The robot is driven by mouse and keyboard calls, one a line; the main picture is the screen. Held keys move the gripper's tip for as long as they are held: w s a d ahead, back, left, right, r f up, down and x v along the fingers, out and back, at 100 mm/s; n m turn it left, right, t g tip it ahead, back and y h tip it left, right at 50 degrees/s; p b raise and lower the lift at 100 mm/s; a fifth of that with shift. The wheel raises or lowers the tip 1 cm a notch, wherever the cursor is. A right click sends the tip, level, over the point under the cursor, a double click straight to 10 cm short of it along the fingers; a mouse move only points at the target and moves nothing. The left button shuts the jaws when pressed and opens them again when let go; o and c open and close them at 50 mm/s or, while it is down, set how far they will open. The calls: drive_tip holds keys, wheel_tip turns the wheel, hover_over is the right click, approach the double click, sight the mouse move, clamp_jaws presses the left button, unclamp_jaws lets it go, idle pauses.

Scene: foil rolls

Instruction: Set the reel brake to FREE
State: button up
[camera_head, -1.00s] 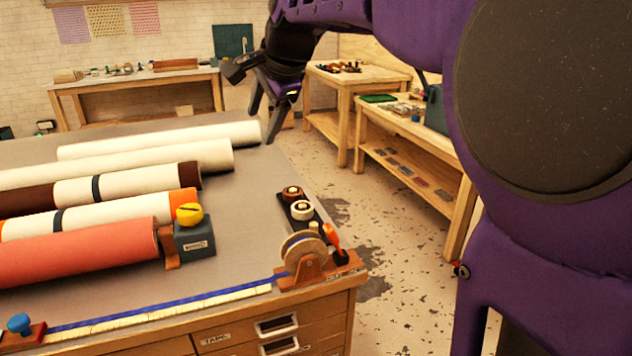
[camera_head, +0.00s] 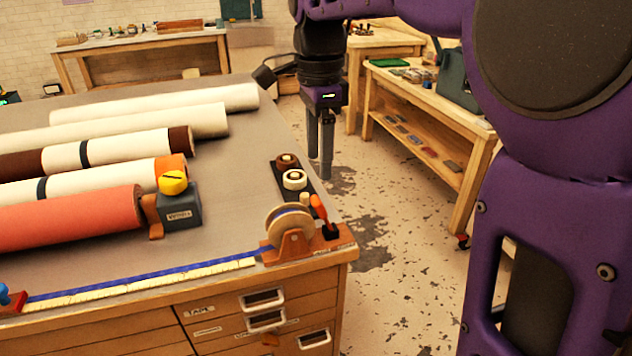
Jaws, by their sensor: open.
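A reel (camera_head: 288,228) with blue tape stands in a wooden holder at the table's front right corner. An orange-handled lever (camera_head: 319,208), which looks like the reel brake, stands tilted just right of the reel on a dark base (camera_head: 330,232). Which setting it is at cannot be read. The blue tape (camera_head: 150,274) runs left from the reel along the front edge. My gripper (camera_head: 321,172) points down, open and empty, beyond the table's right edge. In the picture it is above the lever and apart from it.
Several rolls (camera_head: 70,214) lie on the table's left. A black strip with two small spools (camera_head: 293,180) lies behind the reel. A wooden bench (camera_head: 450,125) stands to the right.

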sight(319, 201)
wheel_tip(319, 201, down, 10)
drive_tip(key=shift+f+b, duration=0.15)
drive_tip(key=shift+b, duration=0.8)
clamp_jaws()
idle(0.8)
